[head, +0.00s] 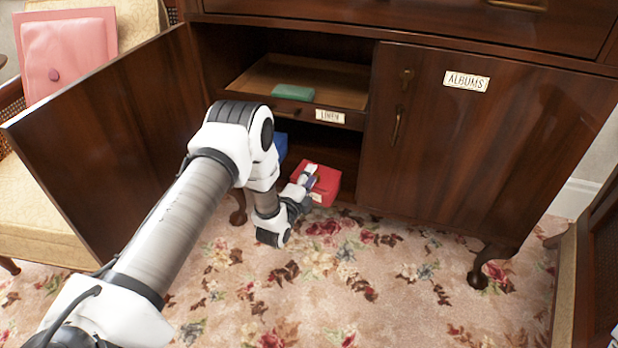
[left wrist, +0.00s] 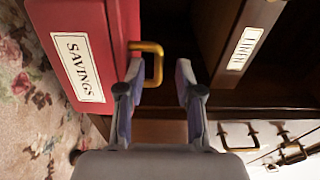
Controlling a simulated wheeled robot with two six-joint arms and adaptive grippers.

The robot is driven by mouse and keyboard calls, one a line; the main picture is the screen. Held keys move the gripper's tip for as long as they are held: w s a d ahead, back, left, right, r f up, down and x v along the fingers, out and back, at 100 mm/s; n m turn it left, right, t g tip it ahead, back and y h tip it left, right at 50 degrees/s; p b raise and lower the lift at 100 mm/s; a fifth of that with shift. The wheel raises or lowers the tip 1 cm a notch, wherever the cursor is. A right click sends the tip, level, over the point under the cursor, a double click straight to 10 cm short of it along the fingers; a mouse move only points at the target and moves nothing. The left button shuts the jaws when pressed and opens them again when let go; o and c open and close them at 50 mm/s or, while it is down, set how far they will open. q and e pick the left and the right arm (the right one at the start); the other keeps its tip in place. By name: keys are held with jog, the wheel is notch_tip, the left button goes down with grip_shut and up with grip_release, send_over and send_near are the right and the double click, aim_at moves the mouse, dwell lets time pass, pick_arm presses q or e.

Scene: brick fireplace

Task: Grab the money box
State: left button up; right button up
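The money box is a red box (head: 325,182) at the bottom front of the open cabinet compartment in the head view. In the left wrist view the red box (left wrist: 95,25) bears a SAVINGS label and a gold handle (left wrist: 158,66). My left gripper (head: 310,178) is at the box, partly hiding it. In the left wrist view its two fingers (left wrist: 160,72) are apart. The handle shows between the fingertips, closer to the left finger, which overlaps it; whether they touch is unclear. My right gripper is in neither view.
The open cabinet door (head: 110,135) stands left of my arm. Above the box is a pulled-out LINEN drawer (head: 300,75) holding a green item (head: 293,92). A blue object (head: 281,147) sits behind my wrist. The closed ALBUMS door (head: 450,150) is right. The floral carpet (head: 340,270) is clear in front.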

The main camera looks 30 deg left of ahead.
pick_arm(q)
jog(key=shift+f, duration=0.1)
jog(key=s+d, duration=0.1)
jog(key=s, duration=1.1)
jog(key=shift+d, duration=0.15)
